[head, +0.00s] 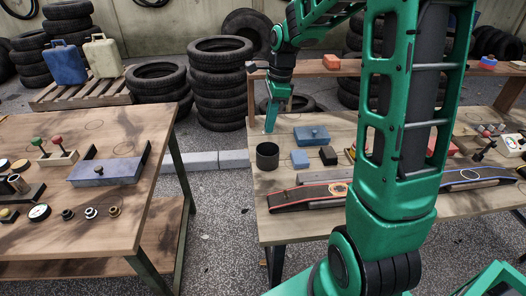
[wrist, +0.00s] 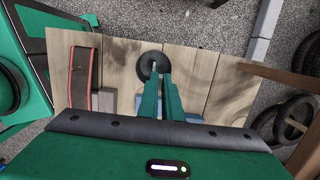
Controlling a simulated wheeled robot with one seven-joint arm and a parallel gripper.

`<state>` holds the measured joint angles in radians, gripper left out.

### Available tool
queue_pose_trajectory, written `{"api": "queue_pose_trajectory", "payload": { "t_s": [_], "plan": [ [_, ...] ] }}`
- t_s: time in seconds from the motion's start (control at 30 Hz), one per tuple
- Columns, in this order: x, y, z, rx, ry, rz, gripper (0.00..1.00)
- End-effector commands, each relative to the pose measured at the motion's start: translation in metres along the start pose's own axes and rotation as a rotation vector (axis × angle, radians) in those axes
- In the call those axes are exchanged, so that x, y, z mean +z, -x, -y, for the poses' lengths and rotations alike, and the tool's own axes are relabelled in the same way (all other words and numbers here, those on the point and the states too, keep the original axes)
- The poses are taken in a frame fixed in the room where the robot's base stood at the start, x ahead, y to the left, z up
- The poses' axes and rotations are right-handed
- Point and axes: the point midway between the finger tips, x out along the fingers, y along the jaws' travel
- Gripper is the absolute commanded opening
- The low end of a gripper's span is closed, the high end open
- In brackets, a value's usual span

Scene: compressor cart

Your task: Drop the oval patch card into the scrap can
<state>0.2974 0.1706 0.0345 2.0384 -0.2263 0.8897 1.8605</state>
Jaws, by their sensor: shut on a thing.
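The scrap can (head: 267,157) is a dark open cylinder near the left end of the right-hand bench. In the wrist view its dark round rim (wrist: 142,66) shows just beyond my fingertips. My gripper (head: 270,126) points down over the bench, at the can in the picture. In the wrist view my gripper (wrist: 157,80) has its two green fingers close together, shut on a thin pale sliver, the oval patch card (wrist: 154,68), seen nearly edge-on against the can's opening. The card's oval face is not visible, and its exact height above the rim is unclear.
Beside the can are a small blue block (head: 300,159), a black block (head: 328,155) and a blue box (head: 312,136). A red-edged black belt (head: 300,198) lies along the bench front. A gap separates the left table (head: 130,220) from this bench.

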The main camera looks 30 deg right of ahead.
Motion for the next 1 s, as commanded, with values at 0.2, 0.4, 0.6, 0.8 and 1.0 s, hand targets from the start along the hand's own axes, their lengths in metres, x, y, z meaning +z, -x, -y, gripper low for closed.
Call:
{"api": "queue_pose_trajectory", "payload": {
  "t_s": [0.2,0.4,0.6,0.8,1.0],
  "plan": [
    [-0.011,-0.010,0.002,0.000,-0.017,0.000,0.00],
    [-0.021,-0.031,0.003,-0.002,-0.026,0.000,0.00],
    [-0.025,-0.049,0.003,-0.002,-0.028,0.000,0.00],
    [-0.026,-0.056,0.003,-0.004,-0.027,0.000,0.00],
    [-0.026,-0.057,0.003,-0.004,-0.026,0.000,0.00]
  ]
}}
